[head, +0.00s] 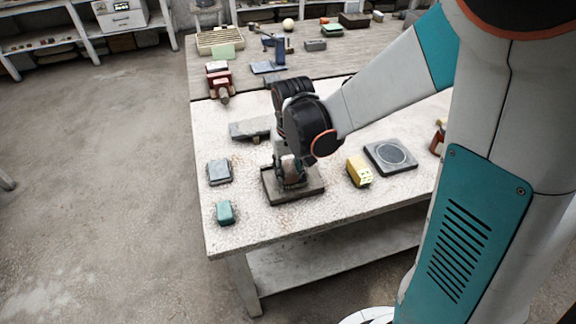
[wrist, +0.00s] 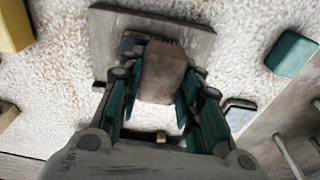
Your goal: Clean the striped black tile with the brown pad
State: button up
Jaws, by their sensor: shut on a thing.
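My gripper (head: 290,178) points down over a dark grey square tile (head: 311,188) near the front of the table. In the wrist view its two teal-padded fingers (wrist: 158,92) are shut on a brown pad (wrist: 163,70). The pad is over the tile (wrist: 107,32), which looks grey there. A dark patch with fine ridges (wrist: 131,46) shows beside the pad; I cannot tell whether it is stripes on the tile. The pad hides part of the tile. Whether the pad touches the tile is unclear.
A blue-grey block (head: 219,172) and a teal block (head: 225,212) lie left of the tile. A yellow block (head: 359,171) and a slab with a round disc (head: 376,153) lie right. A grey slab (head: 248,129) lies behind. The front left corner is bare.

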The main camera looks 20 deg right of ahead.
aim_at(286, 161)
jog(key=shift+w+f+b, duration=0.15)
jog(key=shift+w+b, duration=0.15)
jog(key=shift+w, duration=1.3)
jog(key=shift+f+b, duration=0.5)
jog(key=shift+f, duration=0.1)
jog(key=shift+s, duration=0.1)
